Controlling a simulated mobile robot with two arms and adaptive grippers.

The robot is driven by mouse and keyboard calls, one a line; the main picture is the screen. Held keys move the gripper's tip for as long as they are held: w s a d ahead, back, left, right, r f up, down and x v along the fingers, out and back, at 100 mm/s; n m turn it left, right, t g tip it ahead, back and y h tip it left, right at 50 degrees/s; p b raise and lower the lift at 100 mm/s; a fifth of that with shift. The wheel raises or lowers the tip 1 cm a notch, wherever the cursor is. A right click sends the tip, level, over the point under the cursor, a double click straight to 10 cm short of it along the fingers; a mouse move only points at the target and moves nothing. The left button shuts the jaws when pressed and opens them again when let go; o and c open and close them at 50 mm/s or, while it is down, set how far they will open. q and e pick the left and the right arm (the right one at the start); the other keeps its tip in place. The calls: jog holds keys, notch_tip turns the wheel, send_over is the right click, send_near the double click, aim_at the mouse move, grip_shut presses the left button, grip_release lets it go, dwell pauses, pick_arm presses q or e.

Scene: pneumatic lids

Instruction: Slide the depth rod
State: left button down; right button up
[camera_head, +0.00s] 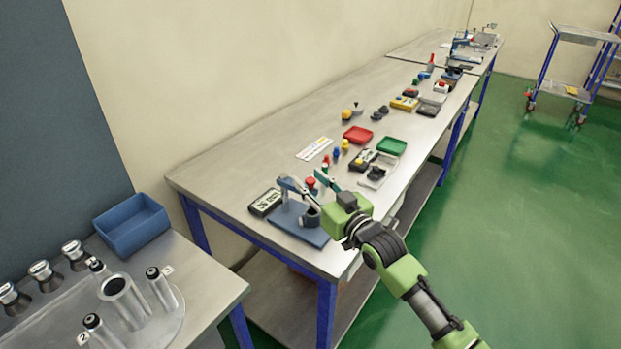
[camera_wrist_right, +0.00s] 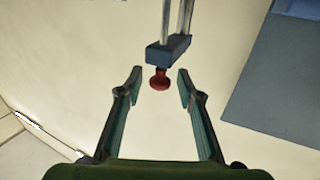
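A red knob (camera_wrist_right: 159,79) hangs from a blue block (camera_wrist_right: 168,53) with two metal rods rising from it, at the upper middle of the right wrist view. My right gripper (camera_wrist_right: 158,72) is open. Its two fingers stand on either side of the red knob, with a visible gap on both sides. In the head view my right gripper (camera_head: 302,178) reaches over the near end of the long bench, above a blue plate (camera_head: 314,236). A small red part (camera_head: 310,183) shows between the fingers there. Whether the knob belongs to the depth rod I cannot tell. My left gripper is not in view.
A black box with a display (camera_head: 265,202) lies left of the blue plate. A side table at lower left carries a blue bin (camera_head: 128,226) and metal cylinders.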

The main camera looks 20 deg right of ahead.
jog(key=shift+w+a, duration=0.1)
jog(key=shift+w, duration=0.15)
grip_shut()
notch_tip(320, 180, up, 7)
jog(key=p, duration=0.6)
jog(key=shift+r, duration=0.15)
grip_release()
jog(key=shift+r, duration=0.1)
